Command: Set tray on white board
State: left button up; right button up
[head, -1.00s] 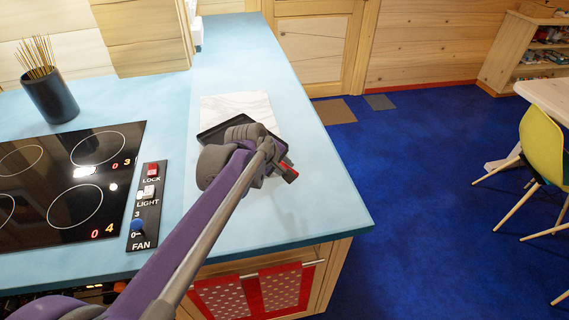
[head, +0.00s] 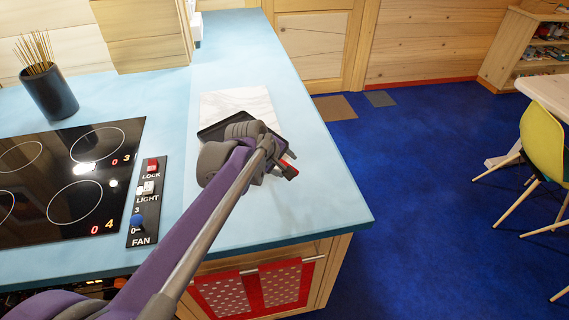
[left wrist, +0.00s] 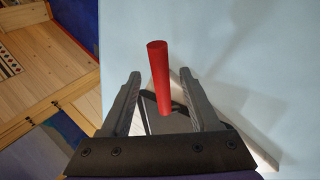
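A black tray (head: 212,131) lies over the near part of the white marbled board (head: 238,100) on the blue counter. My arm hides the tray's near side, so I cannot tell whether it lies fully within the board. My left gripper (head: 289,163) is at the tray's right near side. In the left wrist view my left gripper (left wrist: 160,86) is open, with its fingers on either side of a red handle (left wrist: 160,75) and visible gaps between. The dark tray (left wrist: 151,112) shows partly behind the fingers. My right gripper is not in view.
A black cooktop (head: 70,185) and a switch panel (head: 148,200) lie left of the board. A dark cup of sticks (head: 50,92) stands behind the cooktop. The counter (head: 320,205) is clear at its right front corner.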

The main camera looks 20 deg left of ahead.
pick_arm(q)
jog(key=v, duration=1.1)
jog(key=s+d+f+m+p, duration=0.1)
jog(key=s+f+m, duration=0.1)
jog(key=s, duration=0.2)
jog(key=s+d+f+m+p, duration=0.1)
jog(key=s+f+m, duration=0.2)
jog(key=s, duration=0.1)
jog(key=s+d+f+m+g+p, duration=0.1)
jog(key=s+f+m, duration=0.1)
jog(key=s, duration=0.3)
jog(key=shift+d+f+m+y, duration=0.15)
jog(key=shift+f+m+y, duration=0.1)
jog(key=shift+m+y, duration=0.15)
jog(key=s+f+m+y+p, duration=0.1)
jog(key=s+f+m, duration=0.4)
jog(key=s, duration=0.3)
jog(key=shift+s+f+p, duration=0.25)
jog(key=shift+f+p, duration=0.05)
jog(key=shift+f, duration=0.55)
jog(key=shift+c, duration=1)
